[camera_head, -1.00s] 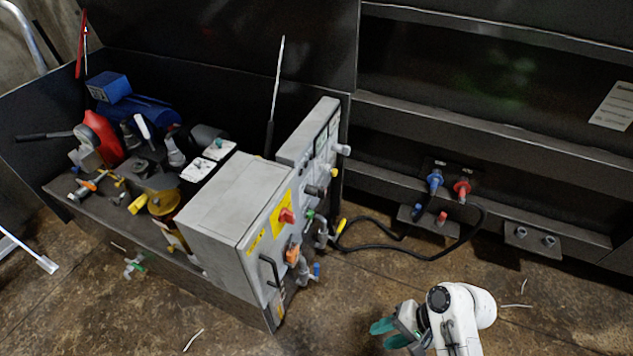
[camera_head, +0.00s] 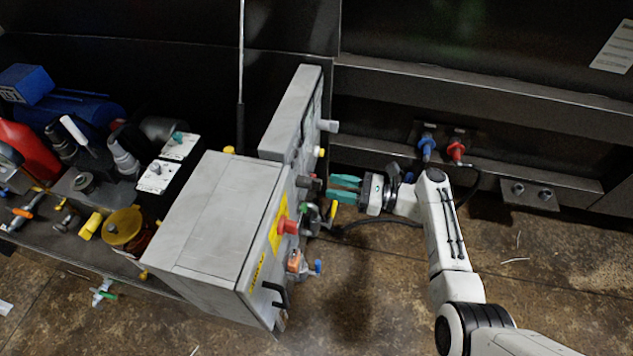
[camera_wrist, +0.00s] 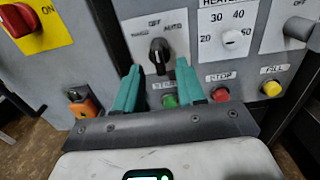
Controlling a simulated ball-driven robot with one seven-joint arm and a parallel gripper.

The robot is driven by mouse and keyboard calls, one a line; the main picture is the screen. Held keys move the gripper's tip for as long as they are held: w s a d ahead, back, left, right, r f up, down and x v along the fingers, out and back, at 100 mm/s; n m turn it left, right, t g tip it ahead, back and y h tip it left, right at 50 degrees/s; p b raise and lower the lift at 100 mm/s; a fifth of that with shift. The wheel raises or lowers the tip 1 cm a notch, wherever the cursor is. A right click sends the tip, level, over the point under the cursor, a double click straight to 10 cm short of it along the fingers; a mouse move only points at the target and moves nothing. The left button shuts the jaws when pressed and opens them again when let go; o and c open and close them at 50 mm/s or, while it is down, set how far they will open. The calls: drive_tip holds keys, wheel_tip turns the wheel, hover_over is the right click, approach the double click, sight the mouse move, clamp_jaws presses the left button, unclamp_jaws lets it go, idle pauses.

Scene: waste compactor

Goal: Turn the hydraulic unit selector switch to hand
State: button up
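The selector switch (camera_wrist: 159,50) is a black knob on the grey panel in the wrist view. HAND is printed at its upper left, OFF above it and AUTO at its upper right. The knob stands about upright, roughly toward OFF. My gripper (camera_wrist: 158,67) is open, with one teal finger on each side below the knob, apparently not touching it. In the head view my gripper (camera_head: 331,190) points left at the front of the grey control cabinet (camera_head: 207,225), close to its controls. There I cannot clearly tell the selector from the other dark knobs.
The panel also carries a red switch on a yellow plate (camera_wrist: 28,22), an orange padlock-like part (camera_wrist: 84,104), a green button (camera_wrist: 170,101), a red stop button (camera_wrist: 220,94), a yellow button (camera_wrist: 271,88) and a white heater dial (camera_wrist: 232,37). Blue and red hose couplings (camera_head: 427,144) sit behind my arm.

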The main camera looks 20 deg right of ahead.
sight(321, 186)
drive_tip(key=shift+x, duration=2.8)
drive_tip(key=shift+s, duration=0.1)
drive_tip(key=c, duration=0.7)
drive_tip(key=shift+a+b, duration=0.1)
drive_tip(key=shift+b, duration=0.2)
drive_tip(key=n+b, duration=0.1)
drive_tip(key=n, duration=0.3)
drive_tip(key=shift+s+f+n, duration=0.1)
drive_tip(key=shift+f+n, duration=0.05)
drive_tip(key=shift+n, duration=0.15)
drive_tip(key=n+b, duration=0.2)
drive_tip(key=n, duration=0.2)
drive_tip(key=shift+n, duration=0.3)
